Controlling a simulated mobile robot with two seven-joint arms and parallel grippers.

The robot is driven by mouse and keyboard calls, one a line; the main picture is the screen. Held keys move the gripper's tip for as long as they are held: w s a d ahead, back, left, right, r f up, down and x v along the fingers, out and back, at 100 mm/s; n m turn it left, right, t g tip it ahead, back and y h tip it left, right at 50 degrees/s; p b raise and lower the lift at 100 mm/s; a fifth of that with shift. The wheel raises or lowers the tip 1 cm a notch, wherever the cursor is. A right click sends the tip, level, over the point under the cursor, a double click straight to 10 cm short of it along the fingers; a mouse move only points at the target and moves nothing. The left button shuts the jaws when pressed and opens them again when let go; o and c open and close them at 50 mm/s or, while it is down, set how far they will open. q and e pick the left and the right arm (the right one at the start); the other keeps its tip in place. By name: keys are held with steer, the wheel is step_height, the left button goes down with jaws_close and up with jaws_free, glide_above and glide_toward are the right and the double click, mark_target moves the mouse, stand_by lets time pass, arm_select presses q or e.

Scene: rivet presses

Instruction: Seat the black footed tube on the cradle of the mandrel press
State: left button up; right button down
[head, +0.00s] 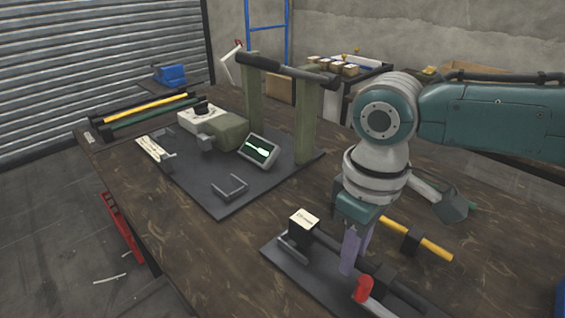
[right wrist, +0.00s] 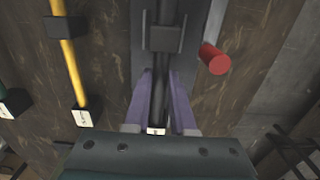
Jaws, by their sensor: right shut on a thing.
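The black footed tube (head: 328,241) lies lengthwise along a dark base plate (head: 277,256) at the front of the bench. A dark block with a pale label (head: 304,220) is at its far end. My right gripper (head: 350,272) points down and is shut on the tube. In the right wrist view the tube (right wrist: 161,80) runs between the purple fingers (right wrist: 160,85), with a U-shaped grey bracket (right wrist: 163,38) around it further along. I cannot tell whether the tube rests fully in its supports. My left gripper is out of view.
A red-tipped handle (head: 363,289) stands close beside the right gripper. A yellow tube (head: 430,246) lies to the right. Behind left, a larger press plate (head: 215,203) carries green posts (head: 307,125), a screen (head: 259,150) and an empty U bracket (head: 230,187). Bench between plates is clear.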

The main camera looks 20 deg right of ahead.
steer(key=shift+f+b, duration=0.3)
steer(key=shift+f, duration=0.35)
steer(key=c, duration=0.7)
jaws_free()
step_height(320, 180, up, 9)
steer(key=shift+f+p, duration=0.2)
steer(key=shift+p, duration=1)
steer(key=shift+r, duration=0.7)
